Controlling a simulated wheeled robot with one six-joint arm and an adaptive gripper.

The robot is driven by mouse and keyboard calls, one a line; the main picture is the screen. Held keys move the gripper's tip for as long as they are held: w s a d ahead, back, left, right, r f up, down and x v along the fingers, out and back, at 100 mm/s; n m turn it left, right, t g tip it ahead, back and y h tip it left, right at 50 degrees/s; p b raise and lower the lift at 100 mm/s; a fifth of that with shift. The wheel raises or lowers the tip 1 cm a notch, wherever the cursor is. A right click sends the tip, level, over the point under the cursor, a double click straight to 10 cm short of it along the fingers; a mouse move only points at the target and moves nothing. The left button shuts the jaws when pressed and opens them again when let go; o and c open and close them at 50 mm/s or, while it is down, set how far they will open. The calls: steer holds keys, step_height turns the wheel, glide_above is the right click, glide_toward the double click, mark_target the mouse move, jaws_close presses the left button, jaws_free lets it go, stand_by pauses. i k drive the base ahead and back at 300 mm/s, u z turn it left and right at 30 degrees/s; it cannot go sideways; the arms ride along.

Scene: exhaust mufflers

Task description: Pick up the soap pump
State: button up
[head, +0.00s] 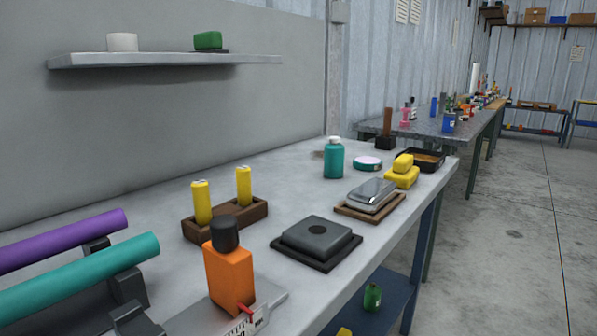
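No bottle in the head view shows a clear pump spout, so I cannot tell for sure which thing is the soap pump. An orange bottle (229,278) with a black cap stands upright at the near part of the workbench, with a paper tag at its base. A teal bottle (333,161) with a white cap stands upright farther back on the same bench. My gripper is not in view.
The grey workbench (160,206) also holds a purple tube (62,240) and a teal tube (80,280) on dark stands, a wooden holder (228,219) with yellow cylinders, a black block (316,236) and a yellow block (401,177). Concrete floor (500,250) lies open at right.

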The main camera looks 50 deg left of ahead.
mark_target(334, 159)
steer(key=u, duration=0.05)
steer(key=k, duration=0.1)
steer(key=u, duration=1.1)
